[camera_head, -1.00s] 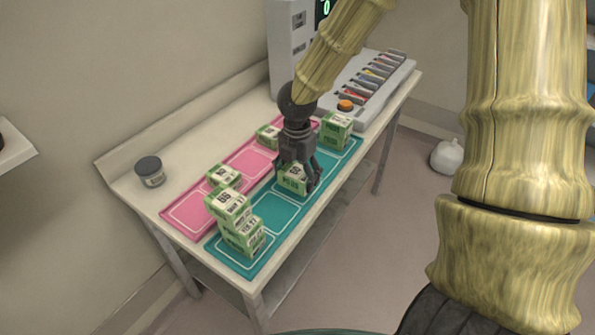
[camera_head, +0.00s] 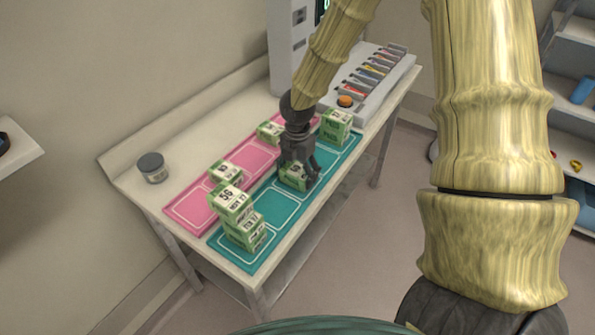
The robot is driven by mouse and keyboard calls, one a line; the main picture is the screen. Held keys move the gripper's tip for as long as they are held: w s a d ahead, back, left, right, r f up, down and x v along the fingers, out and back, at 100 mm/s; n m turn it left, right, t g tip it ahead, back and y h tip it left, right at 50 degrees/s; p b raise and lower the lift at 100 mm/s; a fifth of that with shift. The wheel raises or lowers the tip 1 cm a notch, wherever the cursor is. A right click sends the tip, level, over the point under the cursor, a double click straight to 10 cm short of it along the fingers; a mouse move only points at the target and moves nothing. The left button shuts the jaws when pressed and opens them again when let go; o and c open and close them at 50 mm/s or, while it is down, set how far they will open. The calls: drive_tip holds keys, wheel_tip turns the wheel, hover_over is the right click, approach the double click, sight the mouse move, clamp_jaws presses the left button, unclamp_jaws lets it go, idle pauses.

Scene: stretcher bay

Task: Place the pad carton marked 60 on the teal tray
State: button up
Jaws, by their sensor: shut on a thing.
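My gripper (camera_head: 297,172) points down over the middle of the teal tray (camera_head: 271,208) and is shut on a green and white pad carton (camera_head: 293,181). The fingers partly hide this carton and I cannot read its number surely. It is at tray level; I cannot tell whether it bears on the tray. Another green carton (camera_head: 336,127) stands at the tray's far right end. A stack of cartons (camera_head: 245,231) stands at its near left end, the top one (camera_head: 231,203) set askew with a number that looks like 56.
The pink tray (camera_head: 187,212) beside the teal one holds two cartons, one near (camera_head: 226,173) and one far (camera_head: 270,132). A grey-lidded jar (camera_head: 152,168) stands left. Teal space lies between stack and gripper.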

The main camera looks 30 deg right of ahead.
sight(297, 169)
drive_tip(key=shift+f, duration=0.15)
drive_tip(key=o, duration=1.1)
drive_tip(key=shift+o, duration=0.2)
drive_tip(key=shift+w+r, duration=0.1)
drive_tip(key=shift+r, duration=0.1)
wheel_tip(297, 169, up, 12)
drive_tip(key=b, duration=0.2)
